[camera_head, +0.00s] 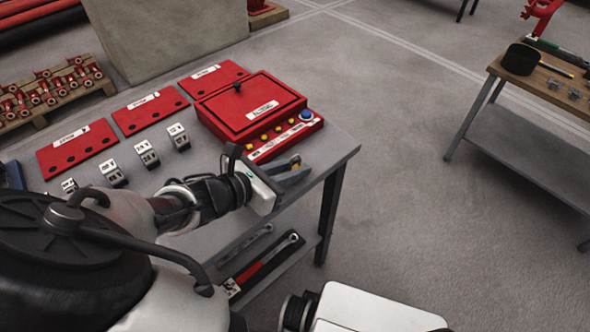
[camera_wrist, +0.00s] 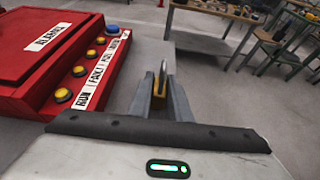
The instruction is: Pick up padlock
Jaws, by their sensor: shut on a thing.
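The padlock shows in the wrist view with a brass-yellow body (camera_wrist: 159,108) and a grey metal shackle that points away from my wrist. My gripper (camera_wrist: 161,98) has one grey finger on each side of it and is shut on it. In the head view my gripper (camera_head: 293,172) is at the right end of the grey table (camera_head: 335,150), just in front of the red alarm box. The padlock is small there and mostly hidden by the fingers. I cannot tell whether it touches the tabletop.
The red alarm box (camera_head: 250,105) with yellow and blue buttons is close to the left of my gripper in the wrist view. White-labelled blocks (camera_head: 147,153) and red plates (camera_head: 150,112) are on the table. Another table (camera_head: 545,85) stands right, across open floor.

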